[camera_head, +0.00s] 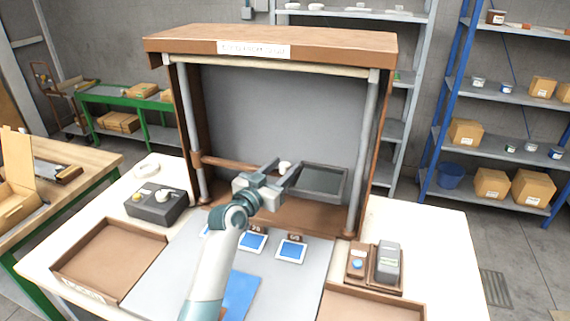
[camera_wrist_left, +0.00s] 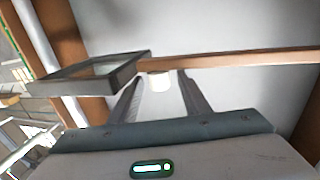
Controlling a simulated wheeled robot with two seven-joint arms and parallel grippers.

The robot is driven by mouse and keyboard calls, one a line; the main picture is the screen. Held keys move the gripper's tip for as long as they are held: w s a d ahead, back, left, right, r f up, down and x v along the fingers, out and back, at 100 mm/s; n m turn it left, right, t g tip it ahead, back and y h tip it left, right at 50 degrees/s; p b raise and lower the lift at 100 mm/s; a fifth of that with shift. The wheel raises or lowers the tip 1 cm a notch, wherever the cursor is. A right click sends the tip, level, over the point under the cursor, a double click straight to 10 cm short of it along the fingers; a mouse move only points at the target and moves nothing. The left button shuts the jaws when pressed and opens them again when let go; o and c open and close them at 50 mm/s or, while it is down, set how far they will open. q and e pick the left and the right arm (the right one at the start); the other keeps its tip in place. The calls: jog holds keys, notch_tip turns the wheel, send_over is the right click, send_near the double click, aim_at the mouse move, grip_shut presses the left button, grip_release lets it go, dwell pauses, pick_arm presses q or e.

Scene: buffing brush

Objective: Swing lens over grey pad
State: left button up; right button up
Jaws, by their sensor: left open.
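The lens (camera_head: 321,181) is a dark rectangular frame on a wooden arm (camera_head: 228,163) inside the brown booth; it also shows at left in the left wrist view (camera_wrist_left: 125,76). A white knob (camera_head: 285,165) sits at the frame's left end. My left gripper (camera_head: 284,171) is open at the knob. In the left wrist view the white knob (camera_wrist_left: 159,82) appears between the two fingertips; I cannot tell whether they touch it. A large grey mat (camera_head: 180,262) lies on the table in front of the booth, partly hidden by my left arm. My right gripper is not in view.
Blue-faced cards (camera_head: 291,251) lie on the mat. A dark box with knobs (camera_head: 157,205) and an empty brown tray (camera_head: 107,258) stand at left. A wooden holder with a grey device (camera_head: 387,262) stands at right. The booth's posts (camera_head: 371,150) flank the lens.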

pick_arm(q)
jog(key=shift+w+d, duration=0.35)
jog(key=shift+w, duration=0.2)
grip_shut()
